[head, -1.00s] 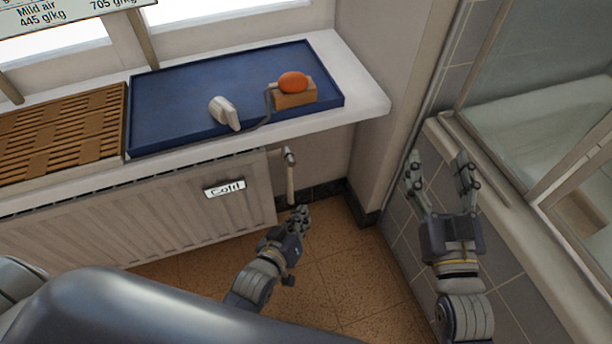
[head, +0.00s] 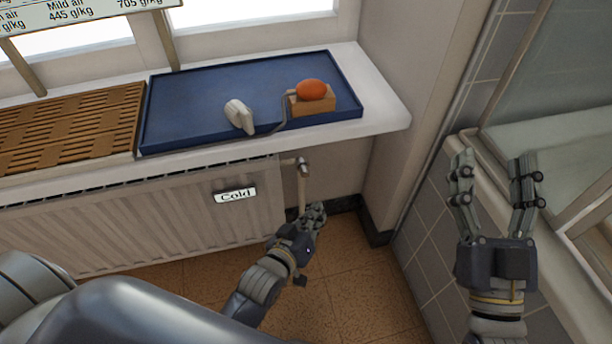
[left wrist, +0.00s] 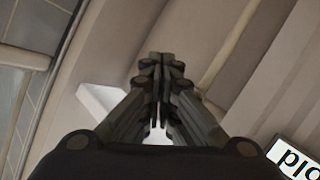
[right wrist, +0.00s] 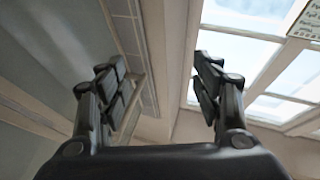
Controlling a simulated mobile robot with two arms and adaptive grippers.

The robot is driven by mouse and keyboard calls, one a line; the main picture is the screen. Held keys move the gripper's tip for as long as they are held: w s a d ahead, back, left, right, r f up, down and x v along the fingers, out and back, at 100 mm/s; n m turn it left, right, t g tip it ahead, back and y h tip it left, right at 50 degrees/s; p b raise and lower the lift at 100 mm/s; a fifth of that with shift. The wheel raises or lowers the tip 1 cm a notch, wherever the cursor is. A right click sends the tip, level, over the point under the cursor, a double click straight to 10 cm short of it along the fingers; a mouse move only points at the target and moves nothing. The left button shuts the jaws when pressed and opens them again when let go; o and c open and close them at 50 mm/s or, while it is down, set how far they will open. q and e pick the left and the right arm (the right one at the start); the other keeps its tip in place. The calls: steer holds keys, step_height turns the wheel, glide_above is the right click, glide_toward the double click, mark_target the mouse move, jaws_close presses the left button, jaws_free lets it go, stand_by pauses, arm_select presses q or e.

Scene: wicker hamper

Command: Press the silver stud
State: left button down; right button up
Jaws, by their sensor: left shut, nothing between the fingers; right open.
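I cannot make out a silver stud for certain in any view. A pale grey-white handpiece (head: 240,116) lies on the blue tray (head: 190,100) on the window sill. A cord runs from it to a tan block (head: 314,106) with an orange oval piece (head: 311,90) on top. My left gripper (head: 316,211) is shut and empty, below the sill near the radiator pipe; its closed fingers (left wrist: 160,62) fill the middle of the left wrist view. My right gripper (head: 496,164) is open and empty at the right, over the tiled ledge; its spread fingers show in the right wrist view (right wrist: 155,72).
A pipe with a valve (head: 303,172) stands near my left gripper. A slatted brown mat (head: 70,125) lies left of the tray. A glass enclosure (head: 560,80) is at the right.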

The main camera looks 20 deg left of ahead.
mark_target(305, 171)
arm_select(q)
steer(key=w+a+b, duration=0.1)
steer(key=w+a, duration=0.3)
steer(key=w, duration=0.2)
arm_select(e)
steer(key=s+r+t, duration=0.1)
steer(key=r, duration=0.1)
steer(key=s+r+t+y, duration=0.1)
steer(key=s+r+t, duration=0.1)
steer(key=shift+s+d+r, duration=0.2)
steer(key=shift+r, duration=0.05)
stand_by(1.1)
arm_select(q)
steer(key=shift+w+a+p, duration=0.25)
steer(key=shift+w+p, duration=0.05)
steer(key=shift+p, duration=0.05)
arm_select(e)
steer(key=w+f, duration=0.1)
steer(key=w+f+g, duration=0.1)
steer(key=shift+a+f+g+h, duration=0.15)
steer(key=shift+f+g+h, duration=0.15)
steer(key=shift+f, duration=0.1)
steer(key=shift+w+r, duration=0.1)
steer(key=shift+r, duration=0.05)
arm_select(q)
steer(key=shift+w, duration=0.1)
